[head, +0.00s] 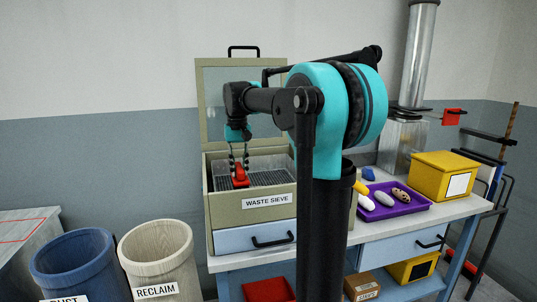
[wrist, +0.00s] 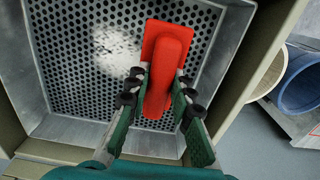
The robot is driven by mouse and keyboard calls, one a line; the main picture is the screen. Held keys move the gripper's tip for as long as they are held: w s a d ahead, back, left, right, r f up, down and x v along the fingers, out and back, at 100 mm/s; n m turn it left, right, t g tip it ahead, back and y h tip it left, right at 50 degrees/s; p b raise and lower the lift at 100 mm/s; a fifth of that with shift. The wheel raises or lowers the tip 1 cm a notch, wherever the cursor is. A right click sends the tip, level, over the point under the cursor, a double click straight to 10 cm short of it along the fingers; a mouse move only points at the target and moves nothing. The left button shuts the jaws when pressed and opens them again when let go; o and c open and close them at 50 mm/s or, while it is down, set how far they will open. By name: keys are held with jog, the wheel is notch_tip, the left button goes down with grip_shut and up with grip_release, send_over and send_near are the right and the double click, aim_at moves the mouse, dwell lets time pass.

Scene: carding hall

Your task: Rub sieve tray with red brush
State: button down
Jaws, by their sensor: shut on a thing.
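My gripper (wrist: 158,98) is shut on the red brush (wrist: 166,55), with one finger on each side of its handle. The brush is inside the sieve tray (wrist: 55,70), a metal tray with a perforated floor and sloping walls. A white powdery patch (wrist: 117,48) lies on the perforated floor left of the brush. In the head view the red brush (head: 240,176) hangs below my gripper (head: 239,160), inside the open box labelled WASTE SIEVE (head: 228,206). I cannot tell whether the brush touches the tray floor; its underside is hidden.
The box's raised lid (head: 216,100) stands behind my arm. A purple tray (head: 412,209) with bobbin-like items and a yellow box (head: 440,175) are on the bench to the right. A blue bin (head: 75,265) and a cream RECLAIM bin (head: 155,253) stand at left.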

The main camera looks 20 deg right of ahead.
jog(key=shift+r, duration=1.65)
jog(key=shift+d, duration=0.1)
